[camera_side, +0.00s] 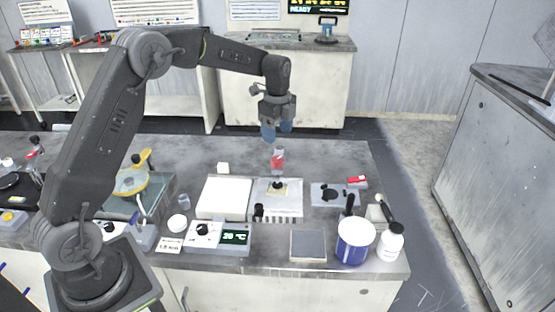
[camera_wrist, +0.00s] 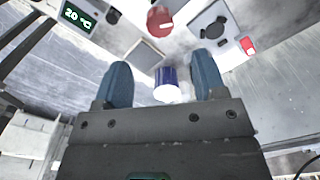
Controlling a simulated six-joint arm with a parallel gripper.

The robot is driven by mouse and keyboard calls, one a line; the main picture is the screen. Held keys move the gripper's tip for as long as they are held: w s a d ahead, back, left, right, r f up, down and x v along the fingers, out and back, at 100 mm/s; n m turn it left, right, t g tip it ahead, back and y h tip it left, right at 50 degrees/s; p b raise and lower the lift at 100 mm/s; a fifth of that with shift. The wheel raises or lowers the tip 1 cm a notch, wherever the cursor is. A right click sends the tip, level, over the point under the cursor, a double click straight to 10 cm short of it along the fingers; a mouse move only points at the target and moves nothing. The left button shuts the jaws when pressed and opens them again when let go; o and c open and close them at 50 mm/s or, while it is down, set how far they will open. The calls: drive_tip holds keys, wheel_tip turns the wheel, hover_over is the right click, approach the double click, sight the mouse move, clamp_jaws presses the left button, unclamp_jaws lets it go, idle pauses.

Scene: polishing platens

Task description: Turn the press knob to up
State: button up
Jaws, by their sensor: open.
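My gripper (camera_side: 277,131) hangs open and empty above the middle of the bench, its blue fingers pointing down. In the wrist view its fingers (camera_wrist: 162,62) stand wide apart with nothing between them in contact. Below it in the side view is a red-topped part (camera_side: 278,158) over a pale press-like unit (camera_side: 289,211) with a small black knob (camera_side: 258,212) at its front left. A rounded red part (camera_wrist: 160,19) shows at the top of the wrist view. Which knob is the press knob, and its setting, I cannot tell for sure.
Right of the unit is a grey box (camera_side: 318,198) with black fittings and a red part (camera_side: 357,180). A blue-white tub (camera_side: 355,241), white bottle (camera_side: 391,244) and grey square plate (camera_side: 308,245) stand in front. Left are a white block (camera_side: 224,196) and a 20 °C display box (camera_side: 236,238).

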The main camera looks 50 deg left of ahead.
sight(277, 159)
wheel_tip(277, 159, down, 10)
drive_tip(key=shift+r, duration=0.1)
idle(0.4)
drive_tip(key=c, duration=0.9)
